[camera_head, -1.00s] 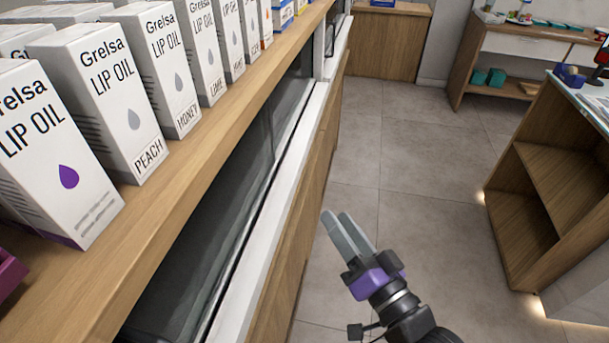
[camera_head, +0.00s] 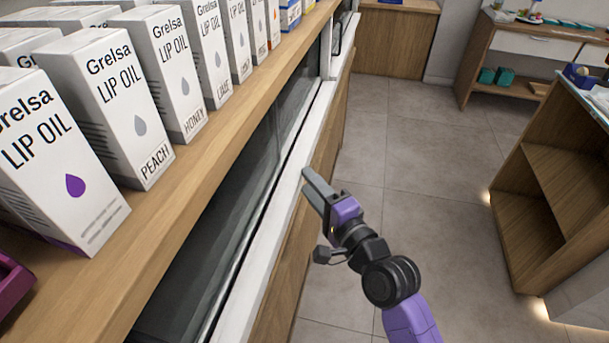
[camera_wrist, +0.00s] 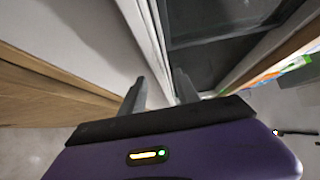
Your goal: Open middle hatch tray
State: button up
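The hatch front is a row of dark glass panels (camera_head: 235,185) under the wooden shelf, behind a white ledge (camera_head: 262,232). I cannot tell which section is the middle tray. In the wrist view, a dark glass panel (camera_wrist: 215,22) in a dark frame lies ahead at the upper right, beside a white strip. My gripper (camera_head: 307,184) is by the outer edge of the white ledge, pointing up and left, and holds nothing. In the wrist view its two fingers (camera_wrist: 161,84) stand apart over the white surface. Whether they touch the ledge is unclear.
Lip oil boxes (camera_head: 118,105) line the wooden shelf (camera_head: 165,212) above the glass. A wooden cabinet with open shelves (camera_head: 545,185) stands at right. The grey tiled floor (camera_head: 430,150) between is clear. A drawer desk (camera_head: 530,45) stands at the back right.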

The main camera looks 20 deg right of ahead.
jog(key=shift+w+a, duration=0.15)
jog(key=shift+w, duration=0.6)
jog(key=shift+w+a, duration=0.1)
jog(key=shift+w, duration=0.6)
jog(key=shift+c, duration=0.2)
grip_shut()
